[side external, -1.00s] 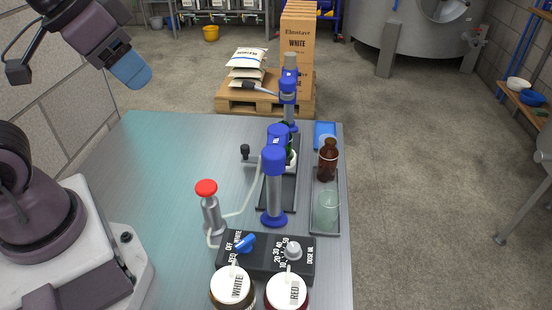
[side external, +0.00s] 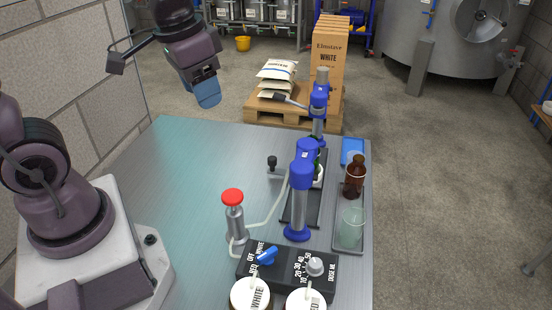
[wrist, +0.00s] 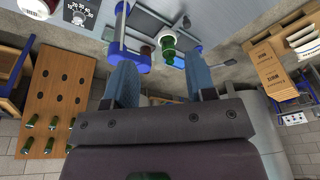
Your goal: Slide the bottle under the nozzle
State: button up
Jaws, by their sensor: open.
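A dark green bottle stands between the two blue-and-steel posts of the filling stand (side external: 300,205). In the side view it is mostly hidden behind a blue head, with only green slivers showing. In the wrist view the green bottle (wrist: 168,46) is seen end-on beyond my fingers. The nozzle cannot be clearly made out; the blue heads cover that spot. My gripper (side external: 208,96) is open and empty, in the air over the back left of the table, left of the stand and apart from the bottle. In the wrist view its two blue fingers (wrist: 159,62) are spread apart.
A red-topped pump (side external: 234,212) with a hose stands left of the stand. A control box (side external: 287,265) and WHITE (side external: 251,297) and RED jars stand in front. A brown bottle (side external: 354,178) and glass beaker (side external: 351,228) stand at right. The table's left side (side external: 190,180) is clear.

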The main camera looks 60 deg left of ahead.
jog(key=w+a+f+m+g, duration=0.2)
jog(key=w+a+f+m, duration=0.15)
jog(key=w+f, duration=0.3)
jog(key=m, duration=1.5)
send_over(272, 159)
notch_tip(272, 159, down, 7)
notch_tip(272, 159, down, 13)
jog(key=shift+w+a+f, duration=0.1)
grip_shut()
